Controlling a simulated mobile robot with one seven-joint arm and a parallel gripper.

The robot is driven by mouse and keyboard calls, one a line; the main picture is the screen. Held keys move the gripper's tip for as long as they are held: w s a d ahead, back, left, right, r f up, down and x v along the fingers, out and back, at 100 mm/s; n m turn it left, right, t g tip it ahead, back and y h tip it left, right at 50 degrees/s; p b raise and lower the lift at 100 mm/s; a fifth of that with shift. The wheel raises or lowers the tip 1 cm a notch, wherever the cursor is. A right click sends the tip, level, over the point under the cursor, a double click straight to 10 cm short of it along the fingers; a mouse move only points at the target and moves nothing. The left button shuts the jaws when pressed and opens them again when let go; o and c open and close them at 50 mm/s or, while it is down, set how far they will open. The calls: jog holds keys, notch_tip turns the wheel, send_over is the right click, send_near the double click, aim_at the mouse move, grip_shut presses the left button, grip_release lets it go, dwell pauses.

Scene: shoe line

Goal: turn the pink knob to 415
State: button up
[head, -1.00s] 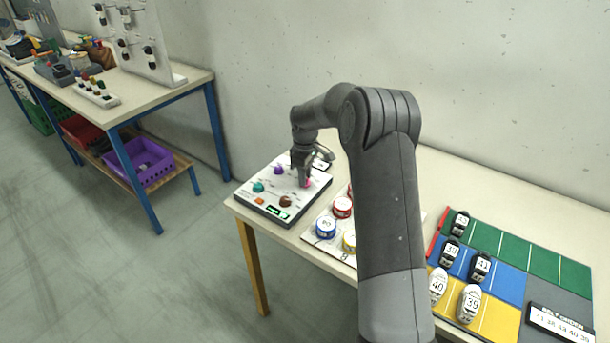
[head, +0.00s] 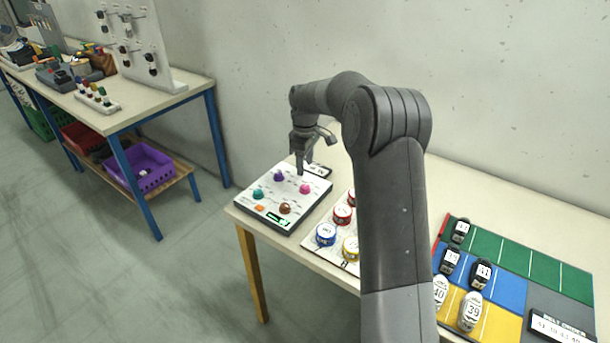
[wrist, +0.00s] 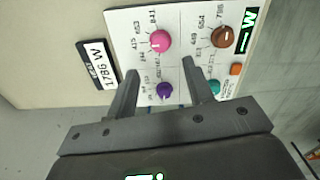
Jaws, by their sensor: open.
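The pink knob (head: 305,188) sits on the white control panel (head: 270,212) on the table; it also shows in the wrist view (wrist: 160,41). Its pale mark lies on the left to lower-left of its face in the wrist view, on the side of the label that reads 415. I cannot tell whether it lines up exactly. My gripper (head: 301,170) is open, above and slightly behind the knob, apart from it. In the wrist view its fingers (wrist: 160,70) are spread and empty, with the pink knob beyond the tips.
The panel also bears a purple knob (wrist: 164,91), a brown knob (wrist: 222,37), a teal knob (head: 258,193), an orange button (head: 259,208) and a green display (head: 275,217). A small label plate (wrist: 99,65) stands beside it. Coloured round tins (head: 326,234) are to the right.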

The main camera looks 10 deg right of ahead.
notch_tip(320, 180, up, 3)
dwell(0.4)
jog(key=s+r+m+t, duration=0.1)
jog(key=s+r+m, duration=0.2)
jog(key=s+r, duration=0.65)
jog(key=s+r+m+t, duration=0.2)
jog(key=s+r, duration=0.4)
jog(key=s, duration=0.6)
jog(key=s+f+m+t, duration=0.2)
jog(key=s+m, duration=0.4)
jog(key=s, duration=1.5)
jog(key=shift+d+f+t, duration=0.3)
jog(key=shift+d+f, duration=0.1)
jog(key=shift+f, duration=0.25)
